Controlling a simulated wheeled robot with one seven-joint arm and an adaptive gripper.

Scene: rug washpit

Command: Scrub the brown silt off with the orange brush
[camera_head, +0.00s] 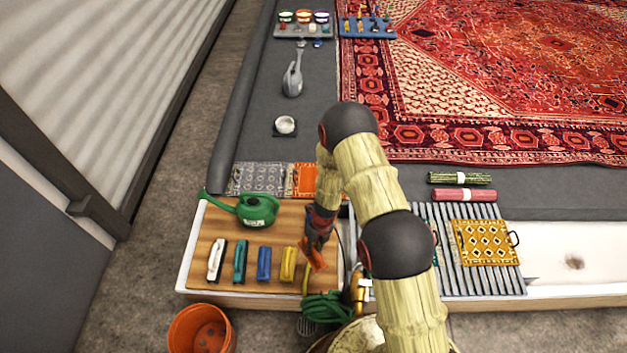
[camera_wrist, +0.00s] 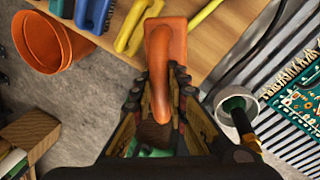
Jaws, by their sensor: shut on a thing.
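My gripper (camera_head: 318,232) is shut on the orange brush (camera_head: 315,260), above the right end of the wooden board. In the wrist view the orange brush (camera_wrist: 165,48) sits between the two fingers of my gripper (camera_wrist: 163,85), its handle running back toward the palm. The brush's underside is hidden. A small dark brown patch (camera_head: 575,262) shows on the white surface at the far right; I cannot tell whether it is silt or a drain. No other brown silt is clear to me.
The wooden board (camera_head: 210,225) bears a green watering can (camera_head: 257,208) and several coloured brushes. A ribbed rack (camera_head: 480,283) carries a yellow patterned mat (camera_head: 485,242). An orange pot (camera_head: 200,330) and a green hose (camera_head: 325,307) are in front. A large red rug (camera_head: 520,60) lies behind.

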